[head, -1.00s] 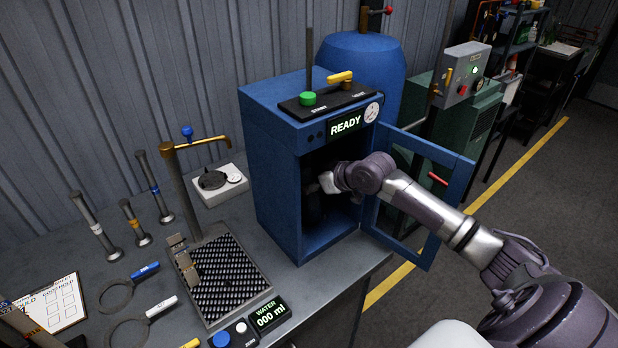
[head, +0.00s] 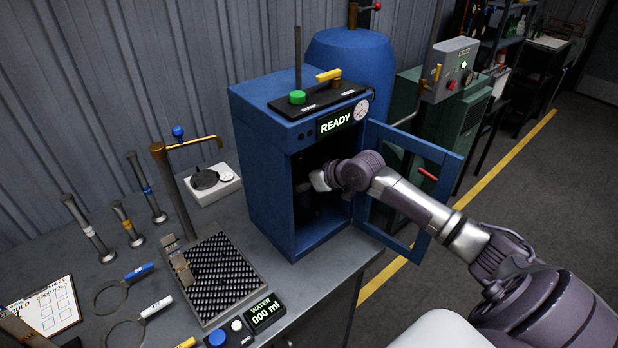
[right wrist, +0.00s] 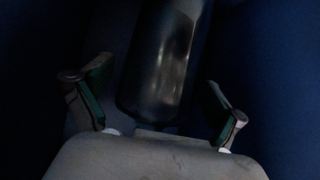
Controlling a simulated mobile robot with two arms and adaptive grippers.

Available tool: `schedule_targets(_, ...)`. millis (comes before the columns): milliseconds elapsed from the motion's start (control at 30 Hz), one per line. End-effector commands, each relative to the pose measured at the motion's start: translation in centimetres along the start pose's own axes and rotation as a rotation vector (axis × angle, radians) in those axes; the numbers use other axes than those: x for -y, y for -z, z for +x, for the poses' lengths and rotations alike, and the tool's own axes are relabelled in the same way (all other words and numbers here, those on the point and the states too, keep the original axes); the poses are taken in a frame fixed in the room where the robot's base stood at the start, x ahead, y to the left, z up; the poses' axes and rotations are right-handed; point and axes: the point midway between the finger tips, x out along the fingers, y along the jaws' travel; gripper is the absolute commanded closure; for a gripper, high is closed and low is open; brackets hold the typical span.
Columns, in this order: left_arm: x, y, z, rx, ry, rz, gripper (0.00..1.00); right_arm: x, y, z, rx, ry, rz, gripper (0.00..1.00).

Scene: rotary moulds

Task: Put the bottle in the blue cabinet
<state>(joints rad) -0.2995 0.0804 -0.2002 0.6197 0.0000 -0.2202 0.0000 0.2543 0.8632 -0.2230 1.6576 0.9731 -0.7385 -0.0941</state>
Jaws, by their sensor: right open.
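The blue cabinet (head: 262,165) stands on the bench with its door (head: 408,190) swung open to the right and its display reading READY. My right arm reaches in through the opening, and its gripper is hidden in the dark interior in the head view. In the right wrist view, a dark, shiny bottle (right wrist: 168,65) is inside the cabinet. My right gripper (right wrist: 155,98) is open, with one finger on each side of the bottle's near end and a gap at both. The bottle's far end is cut off by the frame. My left gripper is not in view.
A mesh plate (head: 222,275) with a brass tap (head: 190,148) lies left of the cabinet. Several metal cylinders and two ring tools sit further left. A blue tank (head: 355,65) stands behind, and a green machine (head: 450,120) stands to the right.

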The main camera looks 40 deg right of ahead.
Motion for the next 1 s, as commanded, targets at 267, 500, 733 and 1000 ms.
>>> schedule_targets(267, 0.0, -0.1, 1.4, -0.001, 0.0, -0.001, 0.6, -0.2, -0.5, -4.7, 0.005, -0.004, -0.007, 0.04)
schedule_targets(500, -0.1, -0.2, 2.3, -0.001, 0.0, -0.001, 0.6, 0.1, -0.3, -9.4, 0.006, 0.0, -0.004, 0.04)
schedule_targets(733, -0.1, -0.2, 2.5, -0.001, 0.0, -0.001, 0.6, -0.1, -0.1, -11.4, 0.002, 0.0, 0.0, 0.04)
schedule_targets(1000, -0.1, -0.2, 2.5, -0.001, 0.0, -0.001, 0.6, 0.0, 0.0, -12.0, 0.0, 0.0, -0.001, 0.04)
